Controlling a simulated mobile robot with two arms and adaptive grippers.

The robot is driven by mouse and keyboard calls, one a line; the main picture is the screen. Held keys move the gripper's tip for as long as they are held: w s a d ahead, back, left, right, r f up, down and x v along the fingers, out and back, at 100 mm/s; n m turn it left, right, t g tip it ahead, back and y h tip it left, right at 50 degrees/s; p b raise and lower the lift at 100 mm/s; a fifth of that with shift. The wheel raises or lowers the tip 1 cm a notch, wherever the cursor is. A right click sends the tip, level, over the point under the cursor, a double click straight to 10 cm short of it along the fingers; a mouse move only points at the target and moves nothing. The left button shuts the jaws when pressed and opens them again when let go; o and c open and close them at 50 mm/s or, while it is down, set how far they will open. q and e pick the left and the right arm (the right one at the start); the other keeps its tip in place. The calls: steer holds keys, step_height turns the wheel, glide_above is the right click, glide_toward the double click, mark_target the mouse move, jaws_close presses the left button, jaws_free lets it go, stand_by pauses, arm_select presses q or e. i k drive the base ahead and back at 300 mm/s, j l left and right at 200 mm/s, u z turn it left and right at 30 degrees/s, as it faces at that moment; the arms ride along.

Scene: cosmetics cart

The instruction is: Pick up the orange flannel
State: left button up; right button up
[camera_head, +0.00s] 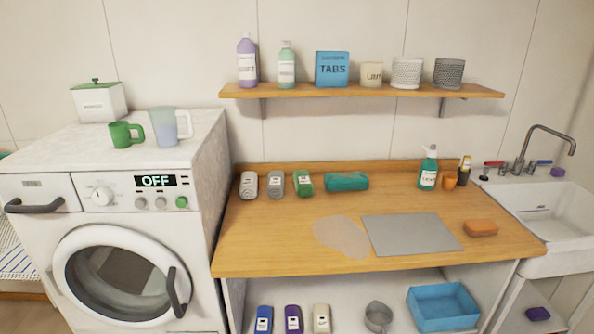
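An orange, block-like folded item (480,228), which looks like the flannel, lies on the wooden counter (270,245) near its right front corner. It sits just right of a grey flat mat (410,235), with a small gap between them. Nothing covers it. Neither of my grippers shows in the head view.
A teal spray bottle (428,168) and a small orange item (450,182) stand behind it. A teal roll (346,181) and several bottles line the counter's back. A sink (550,222) is at right, a washing machine (120,230) at left. A pale patch (340,236) marks the counter.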

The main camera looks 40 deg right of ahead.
mark_target(478, 228)
steer(key=z, duration=2.6)
